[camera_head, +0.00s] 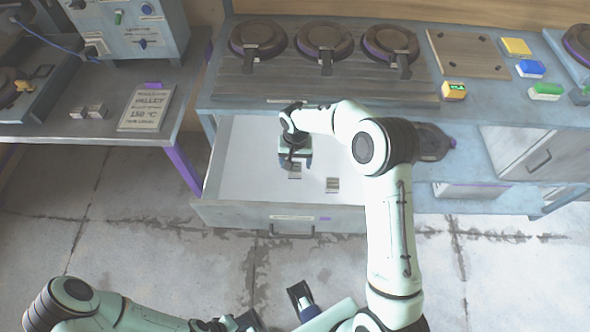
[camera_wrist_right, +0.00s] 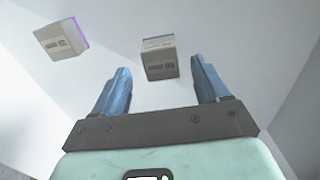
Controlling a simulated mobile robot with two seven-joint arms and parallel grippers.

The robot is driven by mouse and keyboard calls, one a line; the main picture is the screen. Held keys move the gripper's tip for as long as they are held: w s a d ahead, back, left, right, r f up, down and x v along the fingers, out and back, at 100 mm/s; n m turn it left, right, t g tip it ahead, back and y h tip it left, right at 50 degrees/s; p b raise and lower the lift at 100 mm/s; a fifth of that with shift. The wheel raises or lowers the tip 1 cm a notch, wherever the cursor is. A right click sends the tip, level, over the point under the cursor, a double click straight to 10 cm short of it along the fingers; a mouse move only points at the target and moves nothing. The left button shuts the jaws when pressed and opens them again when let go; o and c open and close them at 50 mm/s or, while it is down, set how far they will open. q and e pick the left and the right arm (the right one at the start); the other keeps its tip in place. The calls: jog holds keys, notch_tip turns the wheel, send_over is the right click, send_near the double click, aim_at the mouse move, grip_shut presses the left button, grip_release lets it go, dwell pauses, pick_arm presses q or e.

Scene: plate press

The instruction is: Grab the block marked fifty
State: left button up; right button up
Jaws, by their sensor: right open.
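Two small pale grey blocks lie apart in the open drawer (camera_head: 245,180). One block (camera_head: 295,173) is just beyond my right gripper (camera_head: 294,162); the other block (camera_head: 333,185) lies to its right. In the right wrist view, the nearer block (camera_wrist_right: 160,66) shows ahead between the two blue fingers, which are open and empty. The other block (camera_wrist_right: 61,42) is at upper left there. Both carry dark marks too small to read surely. My left gripper (camera_head: 285,308) is low in the head view, partly cut off, and its opening is unclear.
The counter above the drawer holds three round presses (camera_head: 325,40), a wooden board (camera_head: 468,53) and several coloured blocks or switches. The drawer's left part is clear.

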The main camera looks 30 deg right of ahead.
aim_at(295, 166)
notch_tip(295, 166, down, 3)
jog(key=shift+a+f, duration=0.1)
jog(key=shift+f, duration=0.05)
jog(key=c, duration=1.2)
